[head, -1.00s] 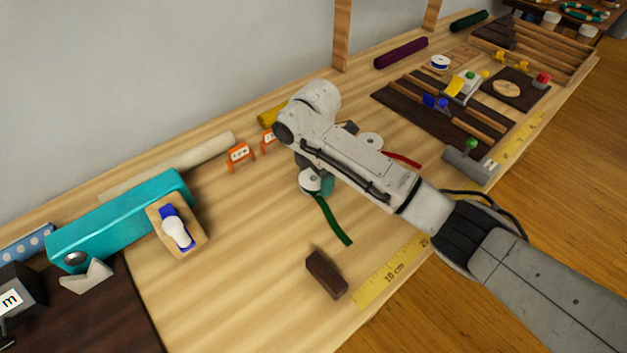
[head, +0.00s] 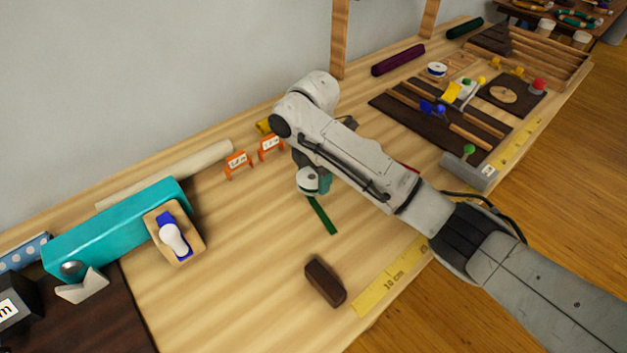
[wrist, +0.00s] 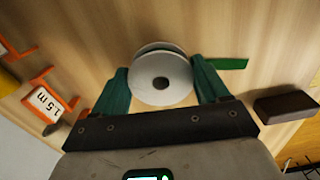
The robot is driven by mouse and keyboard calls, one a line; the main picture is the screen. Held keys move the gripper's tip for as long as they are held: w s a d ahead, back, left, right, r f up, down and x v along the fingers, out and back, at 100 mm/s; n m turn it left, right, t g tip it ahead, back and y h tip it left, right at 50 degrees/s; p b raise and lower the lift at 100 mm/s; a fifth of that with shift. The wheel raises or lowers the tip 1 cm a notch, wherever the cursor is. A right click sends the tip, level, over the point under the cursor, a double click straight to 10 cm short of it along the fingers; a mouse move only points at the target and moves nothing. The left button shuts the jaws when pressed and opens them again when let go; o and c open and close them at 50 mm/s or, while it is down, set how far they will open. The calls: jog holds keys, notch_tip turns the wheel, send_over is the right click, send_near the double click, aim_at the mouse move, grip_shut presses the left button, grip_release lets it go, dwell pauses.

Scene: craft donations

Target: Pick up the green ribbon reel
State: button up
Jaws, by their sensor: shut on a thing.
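The green ribbon reel (wrist: 163,78) shows in the wrist view as a white flanged disc with a dark centre hole. Its green ribbon tail (wrist: 227,64) sticks out to the right. My gripper (wrist: 164,85) is shut on the reel, with one teal finger on each side of it. In the head view the green tail (head: 321,215) reaches down and right from below my gripper (head: 318,184). I cannot tell how far the reel is above the bench.
A dark brown block (head: 325,282) lies in front, near a yellow ruler (head: 392,275). Orange label stands (head: 238,164) are left of my gripper. A teal box (head: 118,228) and a wooden holder (head: 174,232) stand farther left. The bench between them and the block is clear.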

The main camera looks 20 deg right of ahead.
jog(key=s+r+p, duration=0.5)
jog(key=s+r, duration=0.5)
jog(key=s, duration=0.4)
jog(key=shift+d+p, duration=0.35)
jog(key=shift+s+f, duration=0.1)
